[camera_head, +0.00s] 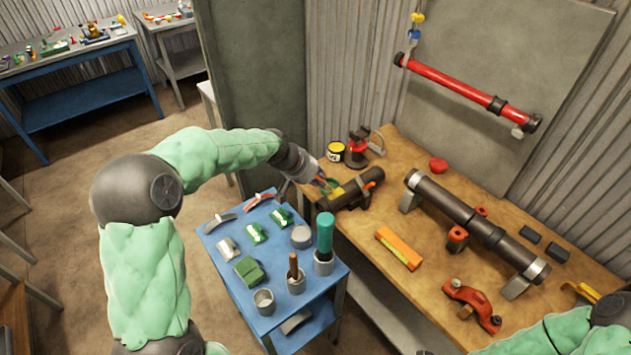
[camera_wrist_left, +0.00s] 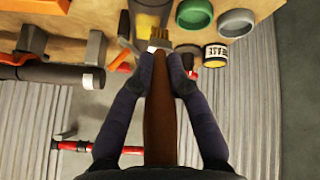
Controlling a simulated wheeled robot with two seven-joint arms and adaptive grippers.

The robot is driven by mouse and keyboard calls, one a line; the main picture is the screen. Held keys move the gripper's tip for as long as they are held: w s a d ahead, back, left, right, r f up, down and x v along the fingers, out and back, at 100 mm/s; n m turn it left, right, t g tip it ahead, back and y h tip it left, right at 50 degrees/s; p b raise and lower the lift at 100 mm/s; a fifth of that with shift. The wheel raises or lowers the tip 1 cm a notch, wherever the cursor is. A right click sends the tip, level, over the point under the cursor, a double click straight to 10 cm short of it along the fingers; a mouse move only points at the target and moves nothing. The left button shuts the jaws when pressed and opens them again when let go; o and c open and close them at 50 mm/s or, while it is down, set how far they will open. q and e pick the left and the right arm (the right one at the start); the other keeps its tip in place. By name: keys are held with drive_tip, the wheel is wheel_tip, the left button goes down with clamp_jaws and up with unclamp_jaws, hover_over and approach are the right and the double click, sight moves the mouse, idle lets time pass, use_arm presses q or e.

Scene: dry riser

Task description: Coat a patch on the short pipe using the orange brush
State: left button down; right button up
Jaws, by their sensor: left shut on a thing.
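The short dark pipe (camera_head: 360,188) lies near the left end of the wooden bench, with a yellowish patch (camera_head: 338,192) near its left end. My left gripper (camera_head: 322,181) is at that end of the pipe. In the left wrist view, its fingers (camera_wrist_left: 160,72) are shut on a brush with a reddish-brown handle (camera_wrist_left: 160,125). The brush's pale bristles (camera_wrist_left: 159,38) point at a dark, partly yellowish surface (camera_wrist_left: 150,16). The bristles appear at or very close to it; contact is unclear. My right gripper is not visible.
A blue cart (camera_head: 218,238) holds pots, a teal-handled brush (camera_head: 325,233) and green pieces.

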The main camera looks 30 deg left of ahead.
use_arm(q)
drive_tip(key=r, duration=0.1)
drive_tip(key=r+p, duration=0.1)
drive_tip(key=shift+w+a+r, duration=0.1)
drive_tip(key=shift+a+r, duration=0.2)
drive_tip(key=shift+a, duration=0.1)
drive_tip(key=shift+d+r+p, duration=0.25)
drive_tip(key=shift+r+p, duration=0.15)
drive_tip(key=shift+r, duration=0.05)
drive_tip(key=shift+d+r+p, duration=0.2)
drive_tip(key=shift+r+p, duration=0.2)
drive_tip(key=shift+r, duration=0.05)
drive_tip(key=shift+a+r+p, duration=0.25)
drive_tip(key=shift+r+p, duration=0.3)
drive_tip(key=shift+r, duration=0.1)
drive_tip(key=shift+r+p, duration=0.9)
drive_tip(key=shift+r, duration=0.4)
drive_tip(key=shift+d, duration=0.1)
drive_tip(key=s+d+r+p, duration=0.2)
drive_tip(key=d+r+p, duration=0.1)
drive_tip(key=r, duration=0.1)
drive_tip(key=f+b, duration=0.1)
drive_tip(key=f, duration=0.1)
drive_tip(key=f+b, duration=0.2)
drive_tip(key=f, duration=0.1)
drive_tip(key=shift+s+d, duration=0.1)
drive_tip(key=shift+d, duration=0.1)
